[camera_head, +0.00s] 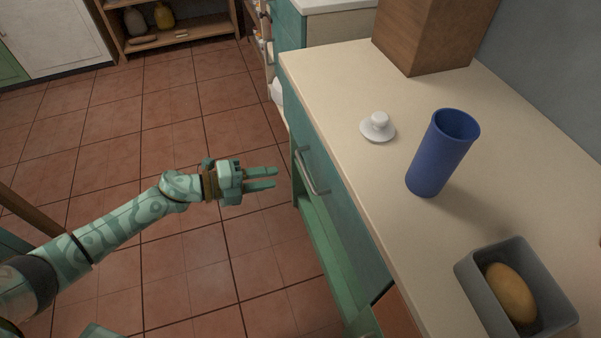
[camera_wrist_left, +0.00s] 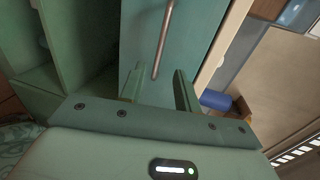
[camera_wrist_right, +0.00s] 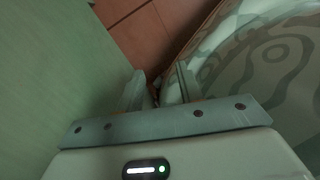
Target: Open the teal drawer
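The teal drawer (camera_head: 342,213) is under the counter's front edge and looks shut. Its metal bar handle (camera_head: 307,172) is on the drawer front. My left gripper (camera_head: 276,177) is open and empty, with its fingers pointing at the drawer front and a gap left before the handle. In the left wrist view the teal drawer front (camera_wrist_left: 193,50) fills the middle. The handle (camera_wrist_left: 162,40) stands ahead, between the lines of the two open fingers (camera_wrist_left: 157,84). My right gripper (camera_wrist_right: 160,78) is open and empty in its wrist view, beside a green surface; it is not seen in the head view.
On the counter (camera_head: 350,90) stand a white lidded dish (camera_head: 377,127), a blue cup (camera_head: 440,155), a grey bin (camera_head: 470,280) holding a yellow-brown oval item (camera_head: 511,293), and a wooden block (camera_head: 420,35). An open green shelf lies below the drawer. The tiled floor (camera_head: 130,130) is clear.

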